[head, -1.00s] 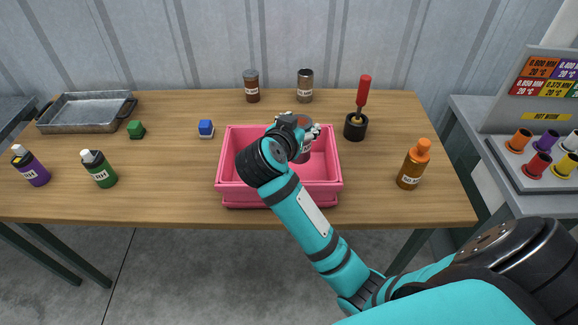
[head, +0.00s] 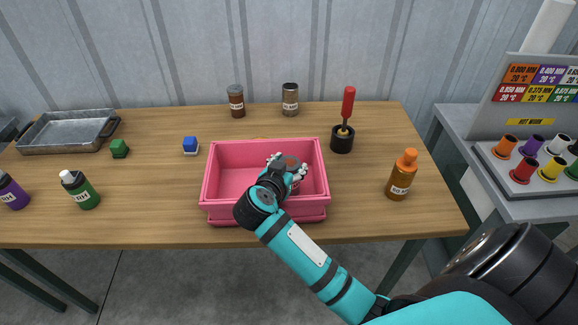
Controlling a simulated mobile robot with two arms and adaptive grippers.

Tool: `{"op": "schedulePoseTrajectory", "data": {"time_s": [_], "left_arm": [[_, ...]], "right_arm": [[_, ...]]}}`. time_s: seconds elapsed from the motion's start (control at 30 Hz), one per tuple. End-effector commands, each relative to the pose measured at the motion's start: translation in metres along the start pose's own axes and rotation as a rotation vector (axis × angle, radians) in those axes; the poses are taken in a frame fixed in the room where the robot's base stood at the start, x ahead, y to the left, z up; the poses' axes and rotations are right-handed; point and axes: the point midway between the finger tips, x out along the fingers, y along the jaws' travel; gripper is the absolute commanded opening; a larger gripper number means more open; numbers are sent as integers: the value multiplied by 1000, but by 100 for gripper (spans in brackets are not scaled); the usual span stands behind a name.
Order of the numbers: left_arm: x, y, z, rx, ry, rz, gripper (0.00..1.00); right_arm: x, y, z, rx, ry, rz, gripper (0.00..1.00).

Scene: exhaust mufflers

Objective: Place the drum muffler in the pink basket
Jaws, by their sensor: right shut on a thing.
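The pink basket (head: 222,213) stands at the front middle of the table, with its open top facing up. My right gripper (head: 288,172) is over the right part of the basket, within its rim as seen from above. It is shut on a short cylindrical thing with a reddish-brown end, which I take as the drum muffler (head: 293,163). My gripper and wrist hide much of it. I cannot tell whether it touches the basket floor. My left gripper is not in view.
Two jars (head: 237,102) (head: 290,100) stand behind the basket. A red-handled tool in a black holder (head: 342,140) and an orange-capped bottle (head: 401,175) are to the right.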

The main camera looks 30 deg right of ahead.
Motion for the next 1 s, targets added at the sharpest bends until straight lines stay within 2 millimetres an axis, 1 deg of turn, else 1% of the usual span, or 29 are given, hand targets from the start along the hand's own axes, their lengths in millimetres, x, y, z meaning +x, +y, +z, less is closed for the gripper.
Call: {"op": "schedulePoseTrajectory", "data": {"time_s": [0.07,0.23,0.27,0.4,0.43,0.77,0.87,0.97,1.0], "left_arm": [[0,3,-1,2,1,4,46],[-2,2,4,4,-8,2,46],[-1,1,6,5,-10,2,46],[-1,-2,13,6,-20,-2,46],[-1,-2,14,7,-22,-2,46],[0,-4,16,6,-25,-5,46],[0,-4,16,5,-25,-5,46],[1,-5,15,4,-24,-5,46],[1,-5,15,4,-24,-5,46]], "right_arm": [[0,0,-1,1,1,0,17],[0,0,1,-1,0,1,17],[1,0,2,-1,0,1,57],[1,0,2,0,0,1,75],[1,0,2,0,0,1,77],[-2,0,-1,2,0,-1,77],[-15,-1,0,1,-1,-2,77],[-34,0,0,3,-2,-2,77],[-43,-1,0,3,-2,-5,77]]}}
